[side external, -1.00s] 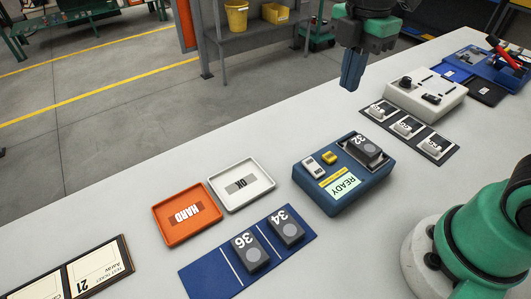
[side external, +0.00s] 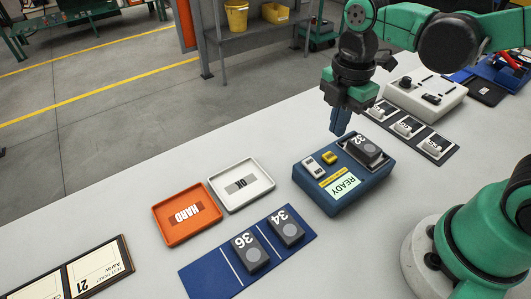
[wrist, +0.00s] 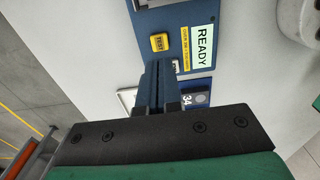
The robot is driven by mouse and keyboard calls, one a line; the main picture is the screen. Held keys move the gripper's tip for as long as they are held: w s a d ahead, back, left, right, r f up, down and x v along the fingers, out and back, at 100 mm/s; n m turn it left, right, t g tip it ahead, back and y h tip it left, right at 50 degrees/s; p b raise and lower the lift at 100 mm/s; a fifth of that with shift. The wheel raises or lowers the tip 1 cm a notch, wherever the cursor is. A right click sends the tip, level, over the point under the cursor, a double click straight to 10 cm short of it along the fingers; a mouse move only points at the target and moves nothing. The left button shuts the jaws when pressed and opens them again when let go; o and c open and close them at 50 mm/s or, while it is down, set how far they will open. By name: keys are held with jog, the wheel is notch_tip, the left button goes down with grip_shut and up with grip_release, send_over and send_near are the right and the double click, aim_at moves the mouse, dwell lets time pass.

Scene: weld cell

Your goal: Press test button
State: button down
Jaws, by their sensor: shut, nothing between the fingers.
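The blue tester (side external: 343,190) stands on the table with a lit READY screen (side external: 341,184). Its yellow button (side external: 329,158) sits beside a grey-white switch (side external: 313,168). A dark block marked 32 (side external: 363,151) sits in the tester's recess. In the wrist view the yellow TEST button (wrist: 159,42) lies just beyond the fingertips, beside the READY screen (wrist: 202,45). My gripper (side external: 340,130) is shut and empty, pointing down above the tester's back edge, near the yellow button and apart from it. It also shows in the wrist view (wrist: 158,68).
An orange HARD tray (side external: 187,212) and a white OK tray (side external: 241,184) lie left of the tester. A blue mat (side external: 206,273) holds blocks 36 (side external: 250,252) and 34 (side external: 287,230). A white device (side external: 425,97) and a dark strip with several small parts stand behind right.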

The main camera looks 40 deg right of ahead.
aim_at(330, 156)
jog(key=shift+f, duration=2.7)
jog(key=shift+f, duration=0.95)
jog(key=shift+r, duration=0.15)
jog(key=shift+w+r, duration=0.1)
jog(key=shift+r, duration=4.05)
jog(key=m, duration=0.1)
jog(key=m+t, duration=0.1)
jog(key=m, duration=0.1)
jog(key=shift+d+r, duration=0.15)
jog(key=shift+d, duration=0.05)
jog(key=m+t, duration=0.2)
jog(key=m, duration=0.3)
jog(key=d+r+m+t, duration=0.1)
jog(key=m+t, duration=0.1)
jog(key=m, duration=0.3)
jog(key=m+t, duration=0.2)
jog(key=m, duration=0.3)
jog(key=shift+w+d+r, duration=0.3)
jog(key=shift+d, duration=0.1)
